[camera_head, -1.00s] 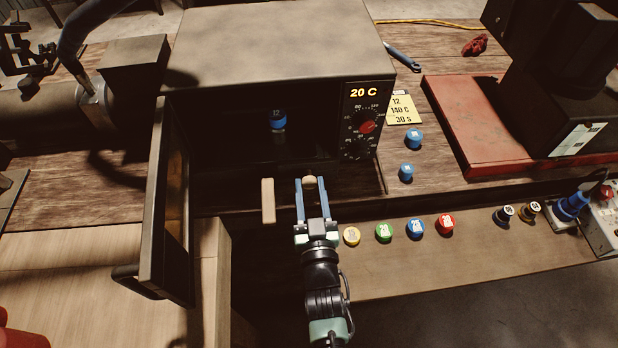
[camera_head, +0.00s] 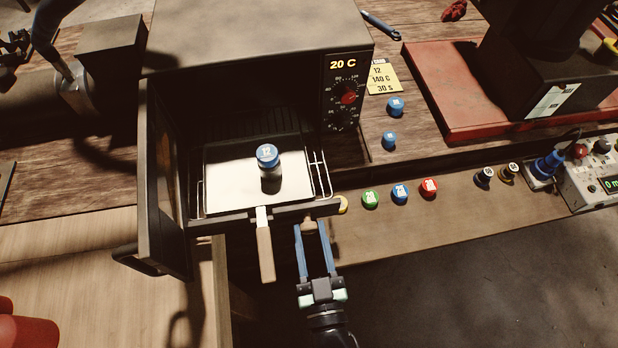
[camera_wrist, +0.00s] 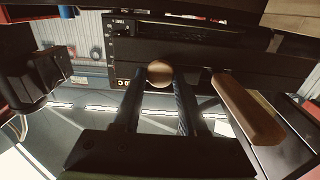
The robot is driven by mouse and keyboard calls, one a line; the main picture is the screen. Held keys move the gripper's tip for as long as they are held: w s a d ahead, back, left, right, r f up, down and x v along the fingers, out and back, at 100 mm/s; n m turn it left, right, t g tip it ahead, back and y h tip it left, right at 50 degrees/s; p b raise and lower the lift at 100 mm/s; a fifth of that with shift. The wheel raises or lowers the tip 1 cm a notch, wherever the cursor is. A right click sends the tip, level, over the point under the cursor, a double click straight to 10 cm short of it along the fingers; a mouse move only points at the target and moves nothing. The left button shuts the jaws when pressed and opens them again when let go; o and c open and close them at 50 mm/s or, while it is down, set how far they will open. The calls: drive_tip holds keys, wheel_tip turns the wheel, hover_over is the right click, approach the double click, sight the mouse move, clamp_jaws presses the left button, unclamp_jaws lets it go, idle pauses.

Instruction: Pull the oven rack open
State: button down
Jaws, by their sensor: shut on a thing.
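The oven rack (camera_head: 325,172) is pulled out of the open oven (camera_head: 250,40) and carries a pale tray (camera_head: 225,185). A jar with a blue cap marked 12 (camera_head: 268,157) stands upright on the tray. A dark bar with a small round wooden knob (camera_head: 308,225) runs along the rack's front; the knob also shows in the wrist view (camera_wrist: 159,73). My gripper (camera_head: 311,226) is shut on this knob, its blue fingers on either side. A separate wooden handle (camera_head: 265,252) sticks out from the tray, left of my gripper.
The oven door (camera_head: 165,180) stands open at the left, with its handle (camera_head: 135,262) low. Several colored caps, including a green one (camera_head: 370,199), stand on the bench ledge to the right. A yellow cap is partly hidden behind the rack's front bar.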

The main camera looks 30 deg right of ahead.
drive_tip(key=shift+c, duration=2.3)
unclamp_jaws()
drive_tip(key=b+v, duration=0.3)
drive_tip(key=v, duration=1)
